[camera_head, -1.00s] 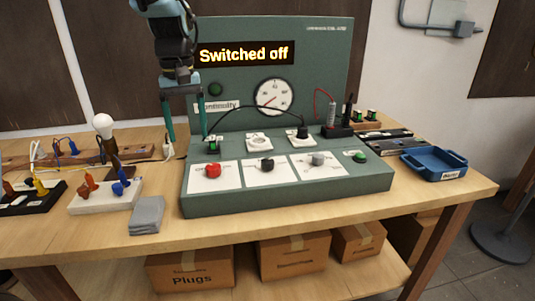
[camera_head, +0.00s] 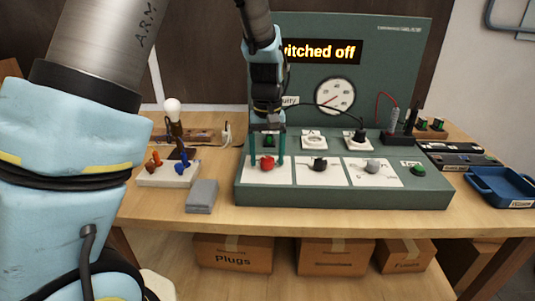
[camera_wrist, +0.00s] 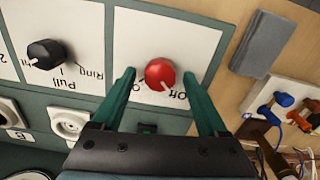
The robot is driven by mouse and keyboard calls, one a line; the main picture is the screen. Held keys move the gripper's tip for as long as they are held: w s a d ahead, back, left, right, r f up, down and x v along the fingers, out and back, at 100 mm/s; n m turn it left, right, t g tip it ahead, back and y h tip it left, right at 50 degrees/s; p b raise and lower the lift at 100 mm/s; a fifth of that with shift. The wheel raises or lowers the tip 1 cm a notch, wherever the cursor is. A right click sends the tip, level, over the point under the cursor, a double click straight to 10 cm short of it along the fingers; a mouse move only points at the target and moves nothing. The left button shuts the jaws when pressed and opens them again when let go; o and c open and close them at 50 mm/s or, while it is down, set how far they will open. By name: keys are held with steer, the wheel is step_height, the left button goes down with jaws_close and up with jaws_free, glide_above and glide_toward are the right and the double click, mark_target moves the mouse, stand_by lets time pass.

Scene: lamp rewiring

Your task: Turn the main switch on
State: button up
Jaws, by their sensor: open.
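The red knob (camera_head: 268,163) sits on a white label plate at the left end of the green console (camera_head: 340,197). In the wrist view the red knob (camera_wrist: 160,74) shows with "Off" lettering beside it. My gripper (camera_head: 267,161) is open, its two green fingers pointing down on either side of the red knob. In the wrist view the fingertips of my gripper (camera_wrist: 160,76) flank the knob with a gap on both sides. The display (camera_head: 320,51) shows "Switched off", its left part hidden by my arm.
A black knob (camera_head: 319,164) and a grey knob (camera_head: 372,166) stand to the right on the console. A grey block (camera_head: 202,196) lies left of it. A bulb (camera_head: 172,105), blue tray (camera_head: 502,185) and boxes below the table (camera_head: 233,253) are farther off.

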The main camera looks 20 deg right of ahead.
jaws_close()
stand_by(0.7)
